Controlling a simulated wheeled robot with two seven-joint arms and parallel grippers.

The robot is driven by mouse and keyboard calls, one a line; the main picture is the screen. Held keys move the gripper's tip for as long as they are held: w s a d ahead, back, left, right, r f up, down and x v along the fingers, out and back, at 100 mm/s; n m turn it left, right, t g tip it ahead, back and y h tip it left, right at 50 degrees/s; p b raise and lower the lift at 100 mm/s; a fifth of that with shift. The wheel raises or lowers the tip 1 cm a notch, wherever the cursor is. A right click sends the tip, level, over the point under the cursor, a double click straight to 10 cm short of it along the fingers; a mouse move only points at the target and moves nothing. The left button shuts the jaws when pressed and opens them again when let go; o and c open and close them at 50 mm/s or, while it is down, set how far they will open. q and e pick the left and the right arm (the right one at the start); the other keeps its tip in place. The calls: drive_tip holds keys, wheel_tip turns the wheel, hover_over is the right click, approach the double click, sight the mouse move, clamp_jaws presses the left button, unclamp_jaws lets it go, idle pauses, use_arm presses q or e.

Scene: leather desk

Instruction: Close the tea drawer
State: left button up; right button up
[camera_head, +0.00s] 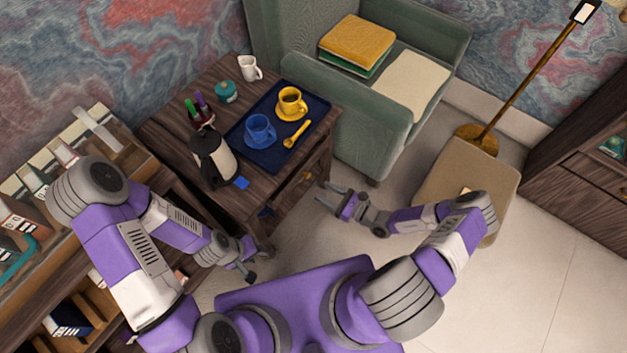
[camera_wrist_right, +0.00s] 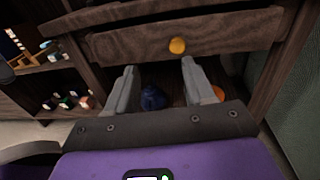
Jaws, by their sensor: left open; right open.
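The tea drawer (camera_head: 289,194) is in the front of the dark wooden side table, with a small yellow knob (camera_head: 306,177). In the right wrist view the drawer front (camera_wrist_right: 130,42) lies ahead, its knob (camera_wrist_right: 177,46) near the middle; how far it stands out is hard to tell. My right gripper (camera_head: 323,194) is open and empty, in front of the drawer. In the right wrist view its fingers (camera_wrist_right: 160,72) point toward the drawer front, below the knob. My left gripper (camera_head: 252,266) is open and empty, low near the table's front left leg.
The table top (camera_head: 172,128) holds a dark blue tray (camera_head: 262,157) with a blue cup and a yellow cup, a kettle (camera_head: 212,158) and pens. Blue and orange items sit under the drawer. A green armchair (camera_head: 365,140) stands right of the table. A bookshelf is at left.

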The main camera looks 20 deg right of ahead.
sight(309, 176)
drive_tip(key=shift+m+t+h, duration=0.5)
drive_tip(key=shift+m+t, duration=0.1)
drive_tip(key=shift+t, duration=0.1)
drive_tip(key=w+a, duration=0.1)
drive_tip(key=w, duration=0.1)
drive_tip(key=w+a+b, duration=0.1)
drive_tip(key=w, duration=0.1)
drive_tip(key=w+a+b, duration=0.1)
drive_tip(key=w, duration=0.1)
drive_tip(key=shift+w, duration=0.35)
drive_tip(key=shift+d, duration=0.1)
clamp_jaws()
